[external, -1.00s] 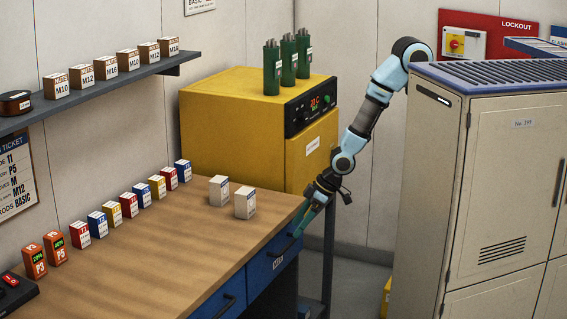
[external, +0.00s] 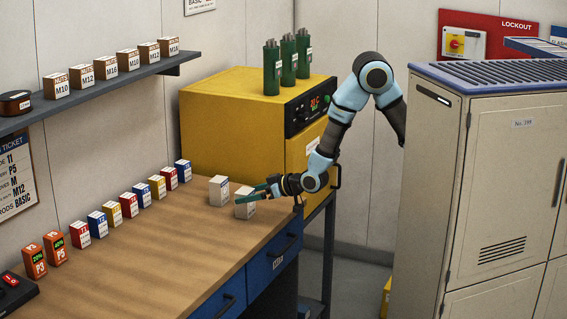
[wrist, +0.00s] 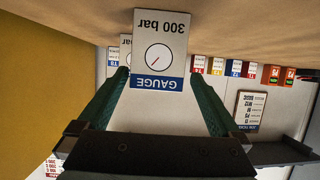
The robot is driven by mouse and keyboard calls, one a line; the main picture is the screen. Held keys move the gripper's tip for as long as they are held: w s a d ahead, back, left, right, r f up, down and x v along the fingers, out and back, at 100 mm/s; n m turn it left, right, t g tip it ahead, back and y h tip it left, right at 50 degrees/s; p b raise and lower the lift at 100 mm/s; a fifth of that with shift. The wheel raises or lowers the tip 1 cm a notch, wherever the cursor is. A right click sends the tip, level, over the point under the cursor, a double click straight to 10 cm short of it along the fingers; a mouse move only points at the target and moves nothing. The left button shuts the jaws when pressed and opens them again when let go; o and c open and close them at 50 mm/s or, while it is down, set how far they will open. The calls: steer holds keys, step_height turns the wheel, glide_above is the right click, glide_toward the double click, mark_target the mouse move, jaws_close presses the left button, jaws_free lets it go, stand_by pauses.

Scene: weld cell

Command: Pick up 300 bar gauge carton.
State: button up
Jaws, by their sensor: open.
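The 300 bar gauge carton (wrist: 160,50) is white with a dial picture and a blue GAUGE band. It appears upside down in the wrist view, ahead of my gripper and between the lines of its green fingers. In the external view this carton (external: 245,209) stands on the bench near its right edge, partly covered by a finger. My gripper (external: 257,195) is open and level at the carton, its fingers pointing left. The fingers also show in the wrist view (wrist: 160,85). Whether they touch the carton cannot be told. A second white carton (external: 219,190) stands just behind, also marked bar (wrist: 125,48).
A row of small red, blue and yellow cartons (external: 129,205) stands along the back of the wooden bench (external: 170,260). A yellow oven (external: 225,130) with green canisters is beyond the bench. A shelf (external: 100,90) runs along the wall. The bench front is clear.

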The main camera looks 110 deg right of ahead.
mark_target(237, 195)
steer(key=p+x, duration=0.1)
steer(key=x, duration=0.3)
steer(key=shift+d+r+p, duration=0.2)
steer(key=shift+d+p, duration=0.1)
steer(key=shift+p, duration=0.05)
steer(key=shift+w+d+f, duration=0.2)
steer(key=shift+w, duration=0.1)
steer(key=c, duration=1.4)
